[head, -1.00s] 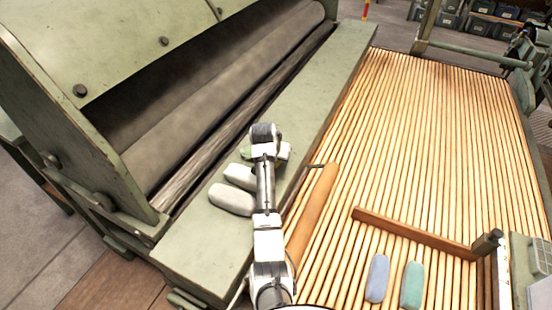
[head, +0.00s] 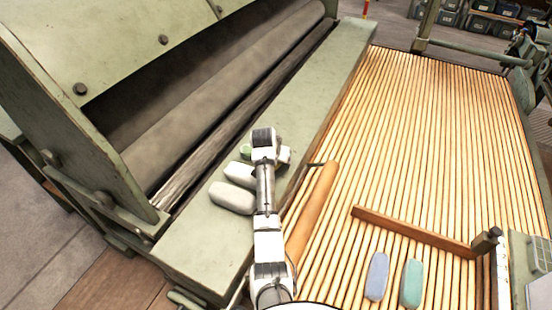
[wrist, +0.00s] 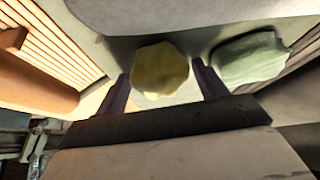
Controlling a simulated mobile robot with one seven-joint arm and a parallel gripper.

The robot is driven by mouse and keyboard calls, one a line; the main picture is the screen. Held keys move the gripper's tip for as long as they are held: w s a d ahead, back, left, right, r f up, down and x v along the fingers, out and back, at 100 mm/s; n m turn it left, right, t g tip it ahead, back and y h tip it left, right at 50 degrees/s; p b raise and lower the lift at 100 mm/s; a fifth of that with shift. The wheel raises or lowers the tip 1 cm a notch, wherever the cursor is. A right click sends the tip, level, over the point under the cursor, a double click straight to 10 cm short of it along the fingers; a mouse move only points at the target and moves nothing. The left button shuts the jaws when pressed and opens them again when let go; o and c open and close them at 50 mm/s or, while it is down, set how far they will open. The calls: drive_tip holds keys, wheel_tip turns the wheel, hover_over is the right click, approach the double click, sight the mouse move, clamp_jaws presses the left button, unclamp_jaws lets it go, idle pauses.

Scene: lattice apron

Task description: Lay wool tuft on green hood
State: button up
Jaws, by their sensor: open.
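A yellowish wool tuft (wrist: 160,70) sits between the two spread fingers of my gripper (wrist: 160,88) in the wrist view. My gripper is open, and I cannot tell whether either finger touches the tuft. In the head view my arm hides this tuft and the fingertips. A pale green tuft (wrist: 250,58) lies just right of the fingers; part of it also shows in the head view (head: 246,151). The green hood (head: 110,35) is the large sloping cover at upper left in the head view, with no tuft visible on it.
White tufts (head: 232,198) lie on the green ledge (head: 200,245) left of my arm. A wooden roller (head: 313,212) lies right of it. Blue (head: 377,277) and teal (head: 411,284) tufts lie on the slatted bed (head: 430,130) beside a wooden bar (head: 415,233). Dark rollers lie under the hood.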

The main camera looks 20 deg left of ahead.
drive_tip(key=shift+s+r+p, duration=0.15)
drive_tip(key=shift+r+p, duration=0.45)
drive_tip(key=shift+r, duration=0.05)
drive_tip(key=p+v, duration=0.6)
drive_tip(key=v, duration=0.5)
drive_tip(key=shift+p, duration=0.35)
